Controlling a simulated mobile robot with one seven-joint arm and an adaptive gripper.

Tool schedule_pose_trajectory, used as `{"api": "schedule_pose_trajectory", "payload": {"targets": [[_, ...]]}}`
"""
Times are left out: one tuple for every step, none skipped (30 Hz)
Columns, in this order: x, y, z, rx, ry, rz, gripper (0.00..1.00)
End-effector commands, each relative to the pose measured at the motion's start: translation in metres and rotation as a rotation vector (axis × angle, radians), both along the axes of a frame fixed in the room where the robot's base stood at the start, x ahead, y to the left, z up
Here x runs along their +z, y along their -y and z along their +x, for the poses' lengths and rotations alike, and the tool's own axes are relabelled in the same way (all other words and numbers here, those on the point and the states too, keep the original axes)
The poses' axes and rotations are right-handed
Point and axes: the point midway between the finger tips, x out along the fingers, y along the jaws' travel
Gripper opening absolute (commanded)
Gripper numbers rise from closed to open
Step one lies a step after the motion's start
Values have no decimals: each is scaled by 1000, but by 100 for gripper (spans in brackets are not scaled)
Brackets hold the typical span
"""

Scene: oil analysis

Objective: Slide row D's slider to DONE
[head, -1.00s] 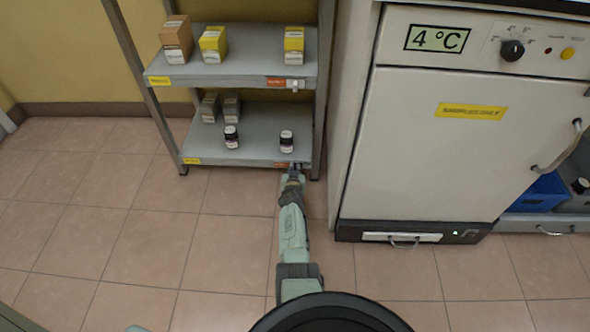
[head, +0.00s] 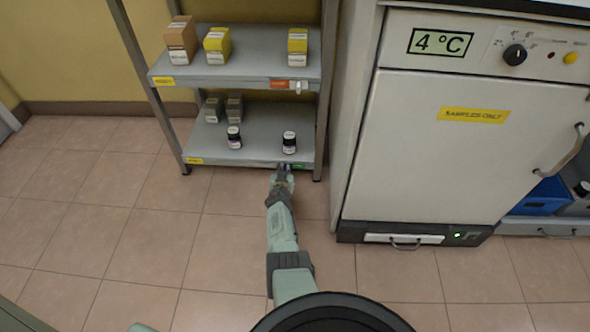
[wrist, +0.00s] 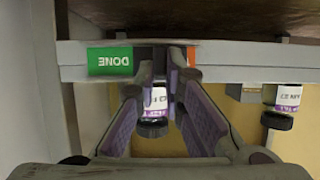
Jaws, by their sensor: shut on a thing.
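Row D's slider is on the front rail of the lower shelf (head: 235,163), mostly hidden by the fingers. My gripper (head: 283,168) is at this rail and shut on the slider; the fingertips (wrist: 163,62) also show in the wrist view. A green DONE label (wrist: 110,61) is uncovered beside the fingers there, upside down in that view. It also shows as a small green patch in the head view (head: 298,166), just right of the gripper. A narrow orange strip (wrist: 194,57) shows on the other side of the fingers.
Two dark bottles (head: 234,137) (head: 289,143) and grey boxes (head: 234,107) stand on the lower shelf. The upper shelf (head: 235,74) has an orange-red label and a white slider (head: 298,88). A white fridge (head: 455,150) stands close right. Floor in front is clear.

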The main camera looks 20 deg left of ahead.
Motion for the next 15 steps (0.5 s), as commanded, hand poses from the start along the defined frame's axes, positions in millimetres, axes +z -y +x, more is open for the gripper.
{"api": "schedule_pose_trajectory", "payload": {"targets": [[1, -8, -1, 3, 1, 1, 0], [1, -10, -2, 2, 1, 1, 0], [1, -12, -3, 1, 1, 2, 0], [1, -13, -3, 0, 2, 1, 0], [1, -13, -3, 0, 3, 2, 0], [1, -13, -3, 0, 3, 2, 0], [1, -14, -3, 1, 3, 2, 0], [1, -14, -3, 1, 3, 2, 0], [1, -14, -3, 1, 2, 2, 0], [1, -14, -3, 2, 3, 2, 0], [1, -14, -3, 3, 3, 2, 0], [2, -14, -3, 3, 3, 2, 0], [2, -15, -3, 4, 2, 2, 11], [2, -15, -3, 4, 2, 2, 13], [2, -15, -3, 4, 2, 2, 16]]}}
